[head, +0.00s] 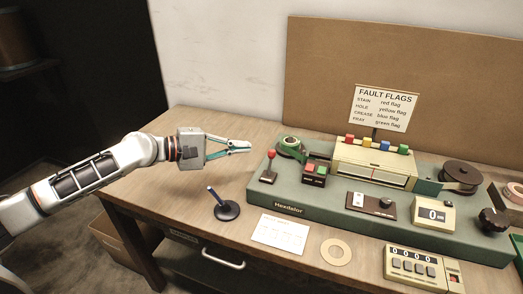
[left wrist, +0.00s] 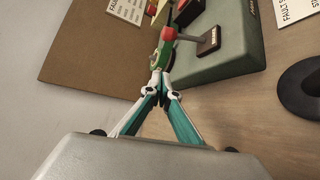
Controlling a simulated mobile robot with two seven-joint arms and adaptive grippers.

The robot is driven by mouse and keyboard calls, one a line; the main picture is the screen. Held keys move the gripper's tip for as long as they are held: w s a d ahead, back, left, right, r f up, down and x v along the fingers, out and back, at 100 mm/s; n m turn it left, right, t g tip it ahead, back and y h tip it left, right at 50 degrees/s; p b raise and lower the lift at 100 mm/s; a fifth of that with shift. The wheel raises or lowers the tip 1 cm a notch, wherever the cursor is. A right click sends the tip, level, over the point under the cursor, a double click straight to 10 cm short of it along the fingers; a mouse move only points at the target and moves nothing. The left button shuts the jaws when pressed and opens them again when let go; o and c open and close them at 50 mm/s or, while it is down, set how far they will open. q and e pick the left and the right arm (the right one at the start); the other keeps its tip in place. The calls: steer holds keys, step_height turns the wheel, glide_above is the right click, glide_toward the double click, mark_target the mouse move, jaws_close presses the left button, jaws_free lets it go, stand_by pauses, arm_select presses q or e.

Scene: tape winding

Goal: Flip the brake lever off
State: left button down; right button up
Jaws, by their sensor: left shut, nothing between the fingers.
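The brake lever (head: 271,155) has a red knob on a thin stalk and a dark base plate, at the left end of the green machine. It stands nearly upright in the head view. In the left wrist view its red knob (left wrist: 168,34) shows just beyond my fingertips. My left gripper (head: 249,147) is shut and empty, level with the table's back left part and just left of the knob. A small gap shows between them in the head view. Its teal fingers meet in the left wrist view (left wrist: 160,84). My right gripper is not in view.
A green tape reel (head: 290,144) and a box with red and green buttons (head: 315,169) stand beside the lever. A pen in a round black stand (head: 227,210) and a paper card (head: 279,233) lie in front. The table left of the machine is mostly clear.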

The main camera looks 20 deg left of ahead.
mark_target(270, 163)
arm_select(q)
steer(key=x, duration=0.5)
steer(key=shift+d+r+p, duration=0.15)
steer(key=shift+d+p, duration=0.15)
steer(key=shift+d, duration=0.3)
steer(key=shift+s+d+r+p, duration=0.2)
steer(key=shift+s+p, duration=0.1)
steer(key=shift+s, duration=0.2)
steer(key=shift+s+d+r+p, duration=0.15)
steer(key=shift+s+r+p, duration=0.1)
steer(key=shift+s, duration=0.25)
steer(key=shift+s+d, duration=0.15)
steer(key=shift+s, duration=0.2)
steer(key=shift+s+d+f, duration=0.1)
steer(key=shift+f, duration=0.05)
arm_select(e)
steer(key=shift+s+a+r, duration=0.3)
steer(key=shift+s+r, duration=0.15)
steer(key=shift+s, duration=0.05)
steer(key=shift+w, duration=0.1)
